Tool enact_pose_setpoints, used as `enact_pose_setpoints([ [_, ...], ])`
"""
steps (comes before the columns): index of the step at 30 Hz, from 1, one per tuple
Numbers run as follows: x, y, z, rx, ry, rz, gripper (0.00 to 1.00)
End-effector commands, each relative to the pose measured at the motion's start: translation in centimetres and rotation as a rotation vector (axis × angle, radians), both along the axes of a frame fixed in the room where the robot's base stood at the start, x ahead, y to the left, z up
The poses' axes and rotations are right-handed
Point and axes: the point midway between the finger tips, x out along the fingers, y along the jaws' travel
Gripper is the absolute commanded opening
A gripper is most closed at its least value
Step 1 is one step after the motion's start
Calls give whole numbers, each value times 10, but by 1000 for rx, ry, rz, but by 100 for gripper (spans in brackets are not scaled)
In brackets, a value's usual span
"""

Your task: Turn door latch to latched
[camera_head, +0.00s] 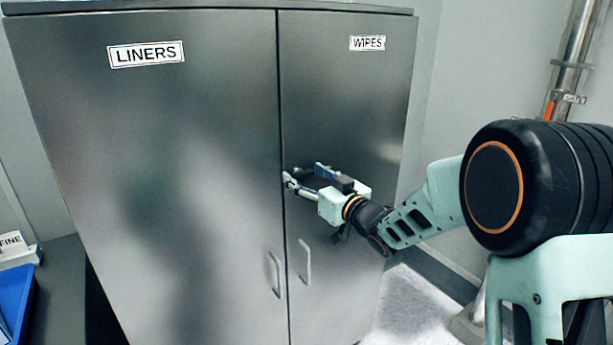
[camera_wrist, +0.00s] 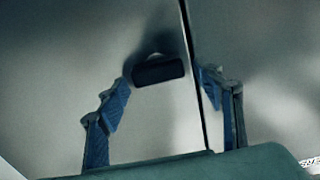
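The latch (camera_wrist: 158,71) is a dark, short bar on a grey cabinet door, lying nearly crosswise beside the door seam in the wrist view. A small pale curved piece shows behind its top edge. My gripper (camera_wrist: 161,80) is open, with one blue-padded finger on each side of the bar. I see a gap between each finger and the bar. In the head view my gripper (camera_head: 303,174) is at the cabinet front by the seam, at the left edge of the right door (camera_head: 350,105). The latch cannot be made out there, behind or between the fingers.
The left door (camera_head: 160,170) carries a LINERS label (camera_head: 147,54); the right door has a WIPES label (camera_head: 367,43). Two bar handles (camera_head: 275,275) (camera_head: 305,262) stand out below my gripper. A blue bin (camera_head: 14,300) is at lower left. A metal pipe (camera_head: 575,50) stands at right.

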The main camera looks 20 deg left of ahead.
Motion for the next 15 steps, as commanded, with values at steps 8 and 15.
enact_pose_setpoints([
  [8,0,0,0,0,0,0,31],
  [15,0,0,0,-2,-3,0,19],
])
